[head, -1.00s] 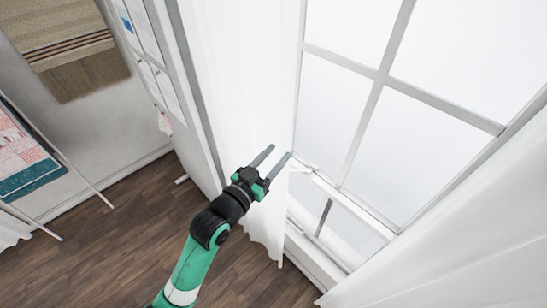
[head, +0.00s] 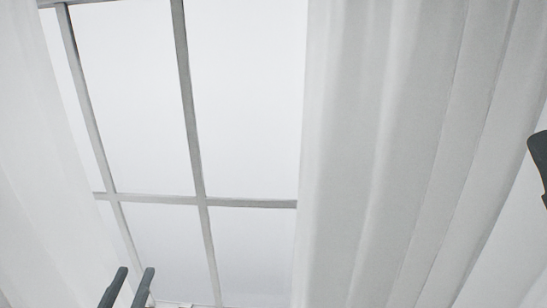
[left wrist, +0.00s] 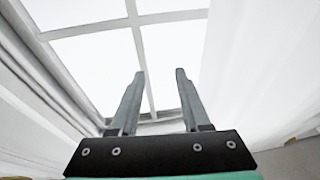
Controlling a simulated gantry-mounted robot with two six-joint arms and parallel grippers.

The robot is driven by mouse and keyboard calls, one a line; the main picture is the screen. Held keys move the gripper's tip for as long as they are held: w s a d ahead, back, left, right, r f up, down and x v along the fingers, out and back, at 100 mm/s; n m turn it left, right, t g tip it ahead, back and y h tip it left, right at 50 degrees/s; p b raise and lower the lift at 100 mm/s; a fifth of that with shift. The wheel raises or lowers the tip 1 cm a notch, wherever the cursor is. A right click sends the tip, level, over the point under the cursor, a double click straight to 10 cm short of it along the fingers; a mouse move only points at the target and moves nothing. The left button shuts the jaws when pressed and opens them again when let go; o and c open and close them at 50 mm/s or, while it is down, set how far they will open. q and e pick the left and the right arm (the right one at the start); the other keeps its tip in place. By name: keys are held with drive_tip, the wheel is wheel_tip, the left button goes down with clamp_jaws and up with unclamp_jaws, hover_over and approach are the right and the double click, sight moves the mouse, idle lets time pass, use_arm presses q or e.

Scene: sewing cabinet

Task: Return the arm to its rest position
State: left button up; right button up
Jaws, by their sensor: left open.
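My left gripper (head: 135,271) shows at the bottom left of the head view as two dark grey fingertips, with the rest of the arm below the picture edge. In the left wrist view the two fingers (left wrist: 160,74) stand apart with nothing between them. The gripper is open and empty, pointing up in front of the bright window (head: 255,100).
White curtains hang on the left (head: 25,170) and right (head: 375,160) of the window. A dark, cut-off object (head: 540,158) shows at the right edge; I cannot tell what it is. The space between the fingers and window looks clear.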

use_arm(q)
drive_tip(key=s+d+r+t+h+p, duration=0.1)
drive_tip(key=s+d+r+t, duration=0.1)
drive_tip(key=r, duration=0.8)
drive_tip(key=s+d+r+m+t+h+p, duration=0.1)
drive_tip(key=s+r, duration=0.4)
drive_tip(key=r, duration=0.6)
drive_tip(key=s+d+r+m+t+h+p, duration=0.1)
drive_tip(key=s+d+r+t+h, duration=0.1)
drive_tip(key=r, duration=0.9)
drive_tip(key=s+d+t, duration=0.1)
drive_tip(key=s+d, duration=0.1)
drive_tip(key=d, duration=0.1)
drive_tip(key=shift+d+t+h, duration=0.2)
drive_tip(key=shift+t+h, duration=0.1)
drive_tip(key=shift+t, duration=0.1)
use_arm(e)
wheel_tip(320, 180, up, 4)
drive_tip(key=shift+r, duration=0.1)
